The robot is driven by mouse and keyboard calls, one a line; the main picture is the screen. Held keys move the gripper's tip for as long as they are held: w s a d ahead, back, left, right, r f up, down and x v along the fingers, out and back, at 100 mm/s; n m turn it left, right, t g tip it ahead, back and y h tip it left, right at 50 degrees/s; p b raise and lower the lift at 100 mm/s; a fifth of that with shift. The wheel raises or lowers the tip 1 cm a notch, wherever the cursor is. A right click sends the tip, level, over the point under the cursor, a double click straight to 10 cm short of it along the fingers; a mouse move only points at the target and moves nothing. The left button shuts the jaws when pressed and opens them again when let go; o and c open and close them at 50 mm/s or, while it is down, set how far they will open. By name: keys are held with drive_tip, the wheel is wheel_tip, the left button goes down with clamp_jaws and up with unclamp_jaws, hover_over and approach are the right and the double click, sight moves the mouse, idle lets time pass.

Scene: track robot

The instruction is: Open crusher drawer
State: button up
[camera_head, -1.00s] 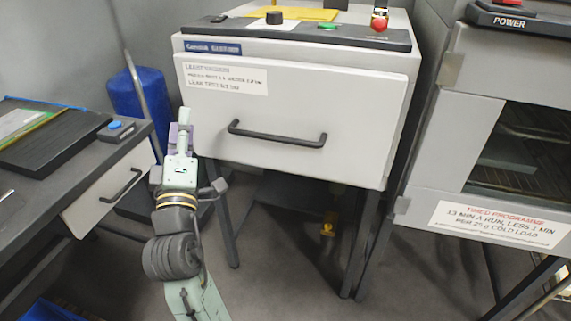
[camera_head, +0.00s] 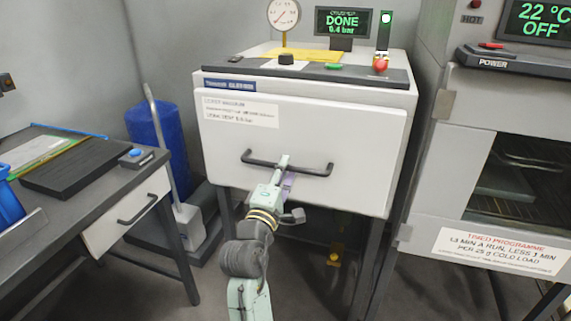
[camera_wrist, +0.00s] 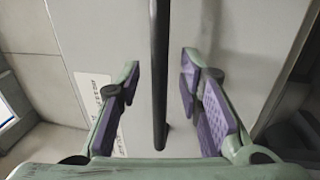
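The crusher drawer (camera_head: 305,125) is a large white front with a label at its upper left, and it looks closed in the body camera view. Its dark bar handle (camera_head: 312,171) runs across the middle of the front. My gripper (camera_head: 284,162) is at the left half of the handle. In the wrist view my gripper (camera_wrist: 158,95) is open, with purple-padded fingers on either side of the handle bar (camera_wrist: 158,70). Gaps show between the bar and both fingers. The fingertips are partly hidden in the body camera view.
A display (camera_head: 343,22) on the crusher reads DONE, 0.4 bar. A dark desk (camera_head: 60,200) with a small drawer stands left. A blue cylinder (camera_head: 160,135) stands behind it. An oven (camera_head: 500,150) with a POWER panel stands close on the right.

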drive_tip(key=shift+x, duration=0.85)
drive_tip(key=shift+c, duration=0.3)
clamp_jaws()
